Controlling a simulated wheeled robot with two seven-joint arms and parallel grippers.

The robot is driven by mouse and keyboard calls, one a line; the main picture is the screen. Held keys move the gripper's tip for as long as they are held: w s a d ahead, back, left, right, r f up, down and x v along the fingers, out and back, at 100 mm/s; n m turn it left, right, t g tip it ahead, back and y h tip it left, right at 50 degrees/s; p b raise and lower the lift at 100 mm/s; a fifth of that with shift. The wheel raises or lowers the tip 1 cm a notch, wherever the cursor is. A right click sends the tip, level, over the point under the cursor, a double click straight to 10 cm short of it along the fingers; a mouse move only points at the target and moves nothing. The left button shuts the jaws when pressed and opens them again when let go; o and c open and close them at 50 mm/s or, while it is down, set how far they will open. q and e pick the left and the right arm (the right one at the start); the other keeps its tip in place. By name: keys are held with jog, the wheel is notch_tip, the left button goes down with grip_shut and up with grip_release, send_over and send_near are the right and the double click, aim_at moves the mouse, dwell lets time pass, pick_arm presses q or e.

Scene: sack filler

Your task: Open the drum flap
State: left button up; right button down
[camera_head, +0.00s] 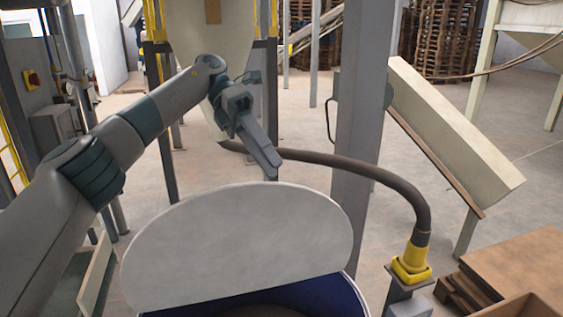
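The drum flap (240,243) is a pale grey half-disc, raised at a steep tilt with its rounded edge up and its straight edge low. Below that edge, part of the drum's blue inner wall (342,298) and a dark brown content show. My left gripper (275,170) points down just above the flap's upper rounded edge. Its tips are close to the edge; whether they touch it I cannot tell. The fingers overlap in this view, so their opening is unclear. My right gripper is not in view.
A dark hose (360,168) curves behind the flap to a yellow fitting (411,264) at the right. A grey post (357,140) stands behind the drum. A sloped beige chute (455,135) and brown boards (520,262) lie further right. Open floor shows between them.

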pick_arm(q)
jog(key=shift+s+d+r+b, duration=0.25)
jog(key=shift+d+r, duration=0.2)
jog(key=shift+d, duration=0.3)
jog(key=shift+s+d+r+b, duration=0.1)
jog(key=shift+s+d+r, duration=0.3)
jog(key=shift+d, duration=0.3)
jog(key=shift+w, duration=0.1)
